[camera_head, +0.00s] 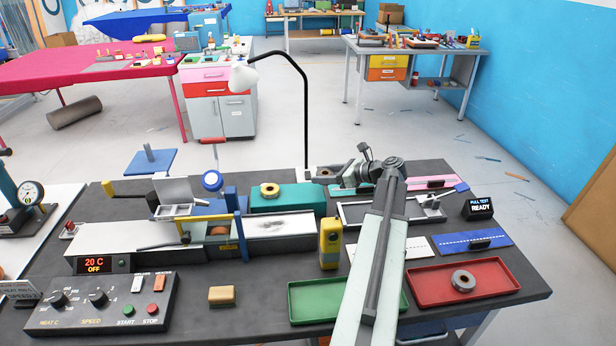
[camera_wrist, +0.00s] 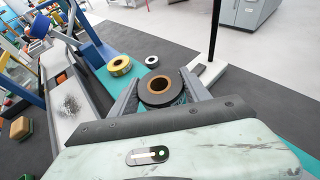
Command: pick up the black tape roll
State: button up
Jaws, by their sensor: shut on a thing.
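The black tape roll (camera_wrist: 160,88), with a brown core, sits between the two fingers of my gripper (camera_wrist: 162,92) in the wrist view. The fingers touch it on both sides, and my gripper is shut on it. In the head view my gripper (camera_head: 322,176) is small, near the far edge of the dark bench, right of the teal block (camera_head: 290,199). The roll is partly hidden there by the gripper. I cannot tell clearly how far the roll is above the surface below.
A yellow tape roll (camera_head: 269,189) lies on the teal block; a white roll (camera_wrist: 152,61) is close by. A black lamp post (camera_head: 305,110) rises behind the gripper. A red tray (camera_head: 463,283) holds a grey ring; a green tray (camera_head: 330,298) lies at the front.

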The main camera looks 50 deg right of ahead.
jog(key=s+d, duration=0.5)
jog(key=d, duration=0.2)
jog(key=shift+s+r+p, duration=0.15)
jog(key=shift+r+p, duration=0.15)
jog(key=shift+r, duration=0.1)
